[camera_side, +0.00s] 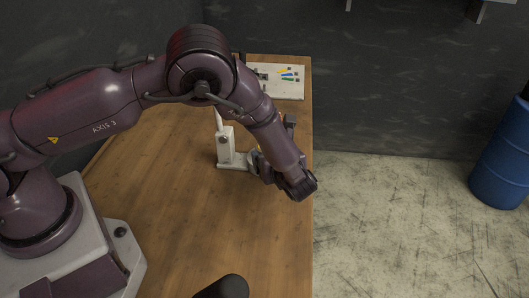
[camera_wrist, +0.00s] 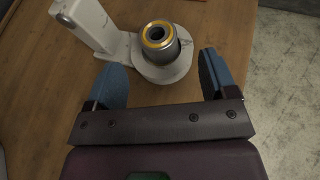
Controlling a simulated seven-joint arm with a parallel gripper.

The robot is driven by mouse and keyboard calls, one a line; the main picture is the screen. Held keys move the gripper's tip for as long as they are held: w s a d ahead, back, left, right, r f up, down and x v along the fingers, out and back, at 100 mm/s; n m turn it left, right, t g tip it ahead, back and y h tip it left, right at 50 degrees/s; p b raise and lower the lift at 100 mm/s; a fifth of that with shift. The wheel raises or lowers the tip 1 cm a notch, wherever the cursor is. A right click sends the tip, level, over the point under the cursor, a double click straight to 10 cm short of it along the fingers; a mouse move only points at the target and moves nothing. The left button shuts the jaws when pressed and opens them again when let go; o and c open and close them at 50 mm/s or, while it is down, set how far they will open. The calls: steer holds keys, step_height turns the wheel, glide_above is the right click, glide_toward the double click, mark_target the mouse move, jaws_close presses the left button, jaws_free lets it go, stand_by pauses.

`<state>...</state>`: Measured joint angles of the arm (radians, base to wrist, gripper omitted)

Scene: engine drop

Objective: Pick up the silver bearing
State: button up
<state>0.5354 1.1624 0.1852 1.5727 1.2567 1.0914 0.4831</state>
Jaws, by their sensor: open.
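The silver bearing (camera_wrist: 160,44) has a yellow ring around its top and a dark hole in the middle. It stands upright on the round end of a white stand (camera_wrist: 166,70), which also shows in the side view (camera_side: 226,148). My gripper (camera_wrist: 162,75) is open, with one blue finger to the left and one to the right. The bearing lies ahead of the gap between the fingertips and appears apart from both. In the side view my arm mostly hides the bearing and the gripper.
The stand's white upright (camera_wrist: 88,24) rises to the left of the bearing. A white board (camera_side: 283,82) with small coloured parts lies at the table's far end. The wooden table (camera_side: 180,215) is largely clear at the front. A blue barrel (camera_side: 503,155) stands on the floor at right.

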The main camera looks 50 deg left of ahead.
steer(key=shift+f+x, duration=0.2)
steer(key=shift+x, duration=2.55)
steer(key=shift+s, duration=0.15)
steer(key=shift+c, duration=0.3)
steer(key=c, duration=1.1)
